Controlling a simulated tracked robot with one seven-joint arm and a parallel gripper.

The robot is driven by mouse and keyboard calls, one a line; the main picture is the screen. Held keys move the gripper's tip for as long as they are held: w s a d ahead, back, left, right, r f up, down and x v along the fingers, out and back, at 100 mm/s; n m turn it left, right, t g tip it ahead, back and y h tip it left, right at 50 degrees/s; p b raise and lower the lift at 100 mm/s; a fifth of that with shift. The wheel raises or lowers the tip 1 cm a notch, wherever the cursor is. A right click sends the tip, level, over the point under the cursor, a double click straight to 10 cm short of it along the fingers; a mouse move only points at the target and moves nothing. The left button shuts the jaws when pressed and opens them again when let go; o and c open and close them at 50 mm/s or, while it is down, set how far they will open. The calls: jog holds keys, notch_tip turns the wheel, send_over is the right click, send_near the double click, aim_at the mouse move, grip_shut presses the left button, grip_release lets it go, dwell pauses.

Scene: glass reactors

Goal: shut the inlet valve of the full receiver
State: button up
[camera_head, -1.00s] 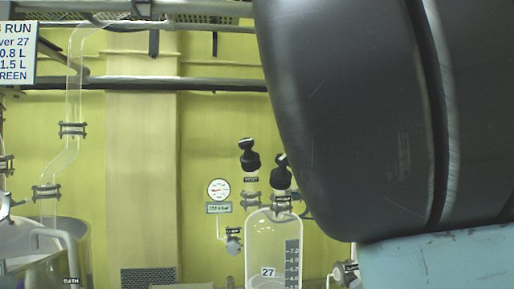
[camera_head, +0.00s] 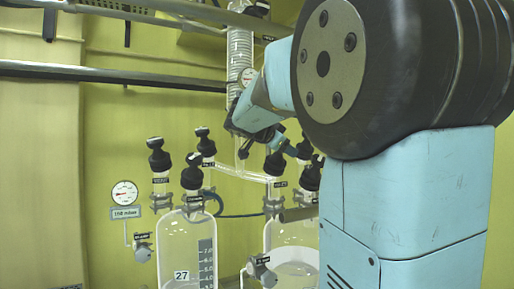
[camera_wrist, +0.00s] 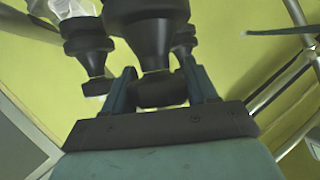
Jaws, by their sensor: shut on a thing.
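My gripper (camera_wrist: 160,88) is shut on a black valve knob (camera_wrist: 150,40) in the wrist view, one finger on each side of it. In the head view my gripper (camera_head: 288,147) is at the valve knobs above the right-hand receiver, and its fingertips are partly hidden. The right-hand receiver (camera_head: 272,236) is a glass vessel with a liquid surface showing low in the frame; my arm hides its right side. A black-knobbed valve (camera_head: 275,163) stands above it. Receiver 27 (camera_head: 172,250) stands to the left, with a black-knobbed valve (camera_head: 193,172) on top. The small valve labels are unreadable.
More black knobs (camera_head: 158,155) stand close by, and two others flank the held one in the wrist view. A round gauge (camera_head: 124,193) is on the left wall. A glass coil column (camera_head: 239,58) and metal rails (camera_head: 90,72) are overhead. A side valve (camera_head: 262,271) juts out low.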

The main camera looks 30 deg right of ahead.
jog(key=m+g, duration=0.2)
jog(key=m+g+y, duration=0.1)
jog(key=m+g, duration=0.2)
jog(key=shift+s+f, duration=0.1)
jog(key=shift+s, duration=0.1)
jog(key=m+g+y, duration=0.1)
jog(key=m+g, duration=0.1)
jog(key=m+g+y, duration=0.1)
jog(key=g, duration=0.1)
jog(key=shift+s+a+f+m+y, duration=0.15)
jog(key=shift+s+m+y, duration=0.15)
jog(key=shift+s+m, duration=0.1)
jog(key=o, duration=1)
jog(key=shift+c, duration=0.2)
jog(key=shift+a, duration=0.1)
jog(key=v, duration=0.7)
jog(key=shift+w, duration=0.2)
